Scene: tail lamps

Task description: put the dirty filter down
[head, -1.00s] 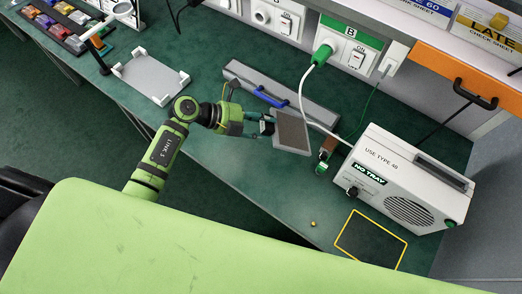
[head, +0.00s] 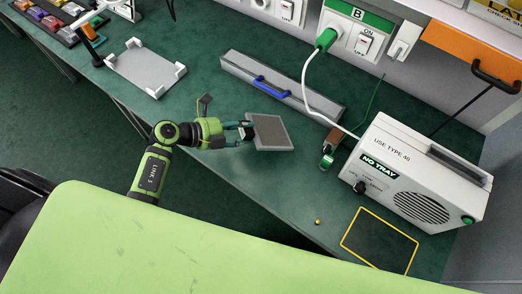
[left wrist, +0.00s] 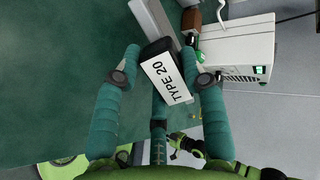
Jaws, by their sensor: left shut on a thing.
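My left gripper (head: 246,131) is shut on the filter (head: 271,133), a flat grey panel with a lighter frame, over the green bench. In the left wrist view, the filter (left wrist: 166,77) is edge-on between the two teal fingers, with a white label reading "TYPE 20". I cannot tell its exact height above the bench. A yellow-outlined dark rectangle (head: 379,241) lies on the bench to the right, apart from the filter. My right gripper is not in view.
A white machine (head: 415,190) marked "USE TYPE 40" and "NO TRAY" stands at the right. A long grey case (head: 281,87) with a blue handle lies behind the filter. A grey tray (head: 146,68) sits at the left. A small yellow ball (head: 317,222) lies near the front edge.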

